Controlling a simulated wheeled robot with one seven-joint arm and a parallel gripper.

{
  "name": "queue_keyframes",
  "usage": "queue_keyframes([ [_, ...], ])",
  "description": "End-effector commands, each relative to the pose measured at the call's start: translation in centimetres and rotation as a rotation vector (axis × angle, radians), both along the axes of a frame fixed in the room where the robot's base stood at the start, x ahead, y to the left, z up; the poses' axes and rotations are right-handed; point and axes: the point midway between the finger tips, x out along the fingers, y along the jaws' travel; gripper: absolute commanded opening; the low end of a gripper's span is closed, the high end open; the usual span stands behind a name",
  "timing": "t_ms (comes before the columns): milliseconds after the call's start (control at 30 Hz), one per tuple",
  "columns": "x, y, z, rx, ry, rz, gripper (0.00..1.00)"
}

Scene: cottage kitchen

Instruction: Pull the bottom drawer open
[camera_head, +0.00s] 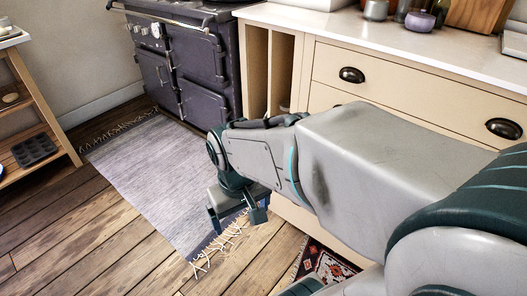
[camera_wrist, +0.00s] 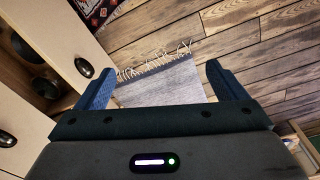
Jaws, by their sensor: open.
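In the head view, the cream cabinet (camera_head: 322,95) stands on the right, with black cup handles on its upper drawers. My arm hides most of its lower front; a cream panel (camera_head: 291,215) shows below the arm. In the wrist view, a low drawer front (camera_wrist: 62,42) with a black cup handle (camera_wrist: 84,67) stands out from the cabinet. Behind it is an open wooden inside with dark round items (camera_wrist: 44,87). My gripper (camera_head: 237,212) points down over the rug, left of the cabinet. Its jaws (camera_wrist: 160,72) are open and empty, apart from the handle.
A dark range cooker (camera_head: 195,65) stands left of the cabinet. A grey fringed rug (camera_head: 150,165) lies on the plank floor (camera_head: 85,235). A patterned mat (camera_head: 325,264) lies below my arm. A wooden shelf unit (camera_head: 40,100) is at far left. Floor left of my gripper is clear.

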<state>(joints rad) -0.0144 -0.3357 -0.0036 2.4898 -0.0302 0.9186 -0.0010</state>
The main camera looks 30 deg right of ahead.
Motion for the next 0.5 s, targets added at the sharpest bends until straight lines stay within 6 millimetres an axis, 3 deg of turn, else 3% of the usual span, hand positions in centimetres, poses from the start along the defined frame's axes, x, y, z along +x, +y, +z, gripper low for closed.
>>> queue_keyframes([
  [500,4.0,-6.9,-8.0,-0.393,0.472,0.222,1.00],
])
